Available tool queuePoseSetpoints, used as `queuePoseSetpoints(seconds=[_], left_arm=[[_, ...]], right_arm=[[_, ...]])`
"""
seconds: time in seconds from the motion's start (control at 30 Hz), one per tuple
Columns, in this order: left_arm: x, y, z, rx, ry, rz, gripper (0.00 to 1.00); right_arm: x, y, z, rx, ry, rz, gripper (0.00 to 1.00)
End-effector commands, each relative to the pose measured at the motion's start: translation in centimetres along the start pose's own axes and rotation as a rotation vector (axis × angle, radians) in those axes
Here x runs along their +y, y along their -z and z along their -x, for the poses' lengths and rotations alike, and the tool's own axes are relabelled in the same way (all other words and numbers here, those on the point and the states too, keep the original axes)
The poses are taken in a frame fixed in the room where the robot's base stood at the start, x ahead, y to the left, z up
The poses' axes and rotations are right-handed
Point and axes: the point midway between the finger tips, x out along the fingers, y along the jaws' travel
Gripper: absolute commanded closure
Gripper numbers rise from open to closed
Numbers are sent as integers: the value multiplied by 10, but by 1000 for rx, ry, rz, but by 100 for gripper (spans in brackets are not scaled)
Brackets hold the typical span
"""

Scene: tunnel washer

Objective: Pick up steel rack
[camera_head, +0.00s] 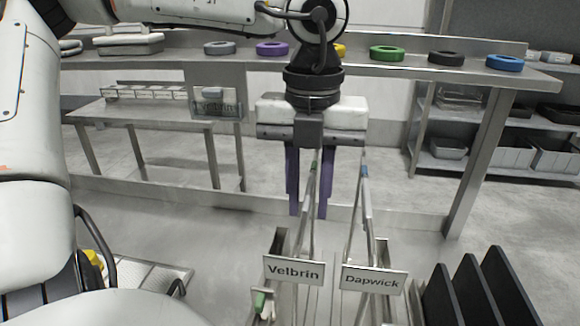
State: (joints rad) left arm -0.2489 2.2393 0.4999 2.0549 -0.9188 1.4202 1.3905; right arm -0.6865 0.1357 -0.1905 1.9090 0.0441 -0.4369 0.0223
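Two thin upright steel racks stand side by side in front of me, seen almost edge-on. The left rack (307,222) has a green mark at its top and stands behind a "Velbrin" label (294,270). The right rack (368,215) has a blue mark and stands behind a "Dapwick" label (374,281). My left gripper (309,212) points down with its purple fingers apart, at the upper part of the green-marked rack. That rack shows between the fingers in the picture; I cannot tell whether they touch it. My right gripper is not in view.
Black upright panels (470,290) stand at the lower right. A long steel table (370,67) behind carries several coloured rings. A lower bench (150,112) stands at left. Metal shelving (480,165) with trays is at right. Floor between is clear.

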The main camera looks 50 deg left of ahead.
Motion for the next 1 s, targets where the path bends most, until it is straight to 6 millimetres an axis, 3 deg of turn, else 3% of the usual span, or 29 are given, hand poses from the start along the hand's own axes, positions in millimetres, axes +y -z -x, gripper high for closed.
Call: queuePoseSetpoints(seconds=[0.03, 0.13, 1.0], left_arm=[[0, 0, 0, 0, 0, 0, 86], [0, 0, 0, 0, 0, 0, 100], [0, 0, 0, 1, -1, 1, 100]], right_arm=[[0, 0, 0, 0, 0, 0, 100], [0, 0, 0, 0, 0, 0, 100], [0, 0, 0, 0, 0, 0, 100]])
